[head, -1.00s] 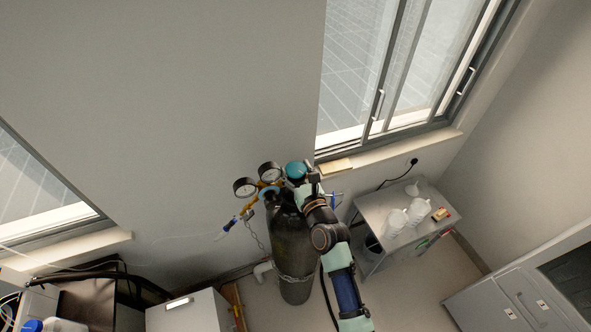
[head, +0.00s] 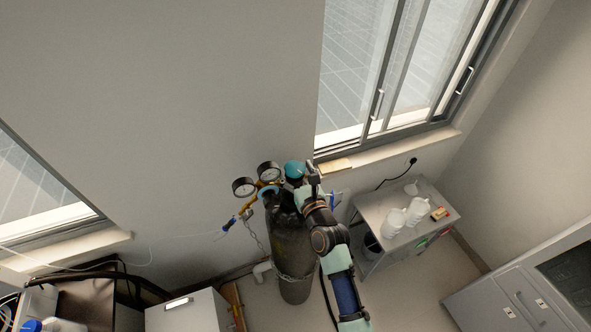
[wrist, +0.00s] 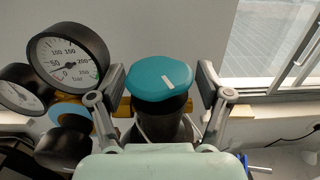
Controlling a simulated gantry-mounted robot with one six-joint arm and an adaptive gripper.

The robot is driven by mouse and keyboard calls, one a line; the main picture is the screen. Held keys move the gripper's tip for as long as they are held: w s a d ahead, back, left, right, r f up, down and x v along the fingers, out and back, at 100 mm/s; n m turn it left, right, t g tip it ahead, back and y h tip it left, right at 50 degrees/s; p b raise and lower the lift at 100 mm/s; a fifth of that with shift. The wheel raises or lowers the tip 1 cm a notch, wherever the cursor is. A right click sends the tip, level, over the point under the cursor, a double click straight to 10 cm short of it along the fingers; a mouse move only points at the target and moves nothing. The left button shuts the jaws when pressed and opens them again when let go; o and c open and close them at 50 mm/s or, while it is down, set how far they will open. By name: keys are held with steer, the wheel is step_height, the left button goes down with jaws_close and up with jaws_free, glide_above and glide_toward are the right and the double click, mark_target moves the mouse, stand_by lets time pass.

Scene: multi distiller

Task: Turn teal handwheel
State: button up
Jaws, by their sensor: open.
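The teal handwheel (head: 295,169) sits on top of the valve of a dark gas cylinder (head: 290,245). In the wrist view the handwheel (wrist: 160,76) has a white mark on its top, pointing to the upper left and lower right. My gripper (wrist: 160,84) is open, with one finger on the left and one on the right of the handwheel. Gaps show between the fingers and the wheel, so I see no contact. In the head view my gripper (head: 309,178) is at the wheel's right side, and its fingers are partly hidden.
Two pressure gauges (head: 257,178) on a brass regulator stand just left of the handwheel, close to my left finger. A chain hangs beside the cylinder. A metal table (head: 372,210) with white bottles stands to the right. A window (head: 390,75) is behind.

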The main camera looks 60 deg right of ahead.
steer(key=v, duration=0.7)
steer(key=shift+s+a, duration=0.2)
steer(key=shift+s, duration=0.05)
steer(key=shift+f, duration=0.1)
